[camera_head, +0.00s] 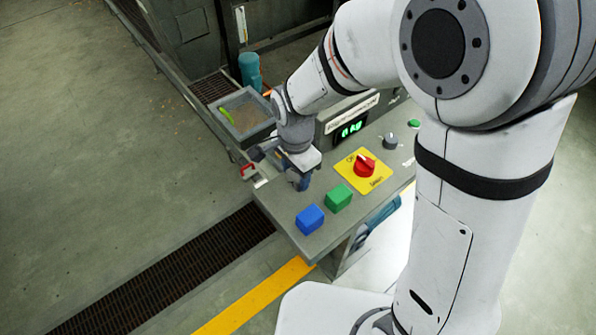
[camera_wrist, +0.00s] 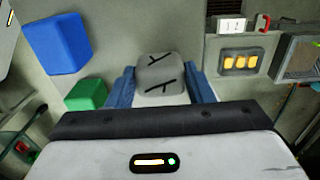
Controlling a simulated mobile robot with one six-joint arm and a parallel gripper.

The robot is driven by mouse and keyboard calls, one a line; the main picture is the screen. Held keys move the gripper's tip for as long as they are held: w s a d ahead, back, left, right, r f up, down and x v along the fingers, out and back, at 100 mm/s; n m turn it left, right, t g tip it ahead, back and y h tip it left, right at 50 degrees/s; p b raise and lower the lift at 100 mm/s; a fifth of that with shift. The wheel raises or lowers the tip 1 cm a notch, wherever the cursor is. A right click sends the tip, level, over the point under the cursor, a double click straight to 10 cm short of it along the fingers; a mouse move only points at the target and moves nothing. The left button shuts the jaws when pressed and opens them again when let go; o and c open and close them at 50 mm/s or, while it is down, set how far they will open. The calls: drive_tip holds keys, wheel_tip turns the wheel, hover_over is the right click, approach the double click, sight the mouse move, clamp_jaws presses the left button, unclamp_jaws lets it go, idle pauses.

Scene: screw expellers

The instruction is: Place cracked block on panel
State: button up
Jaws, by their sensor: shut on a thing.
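The cracked block (camera_wrist: 160,75) is a small grey block with black crack lines. In the wrist view it sits between the two blue fingers of my gripper (camera_wrist: 163,86), which are shut on it. The panel's grey top also shows in the wrist view (camera_wrist: 121,42). I cannot tell whether the block touches the panel.
A blue block (camera_head: 310,219) and a green block (camera_head: 338,198) stand on the panel's near end. A red knob on a yellow plate (camera_head: 363,168) is right of my gripper. A display (camera_head: 351,129) and an open tray (camera_head: 246,115) lie behind. Bare panel shows between the controls.

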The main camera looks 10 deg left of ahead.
sight(296, 174)
drive_tip(key=shift+f, duration=0.2)
drive_tip(key=o, duration=1)
drive_tip(key=shift+r, duration=0.1)
wheel_tip(296, 174, up, 12)
drive_tip(key=s+d+n+t, duration=0.1)
drive_tip(key=s+d+n, duration=0.1)
drive_tip(key=d, duration=0.6)
drive_tip(key=s+d+r+n+t, duration=0.1)
drive_tip(key=s+d+n, duration=0.2)
drive_tip(key=d, duration=0.5)
drive_tip(key=s+d+r+n+t, duration=0.1)
drive_tip(key=s+d+n, duration=0.2)
drive_tip(key=d, duration=0.5)
drive_tip(key=shift+s+d+r+b, duration=0.1)
drive_tip(key=shift+d+r+b, duration=0.05)
drive_tip(key=shift+b, duration=0.25)
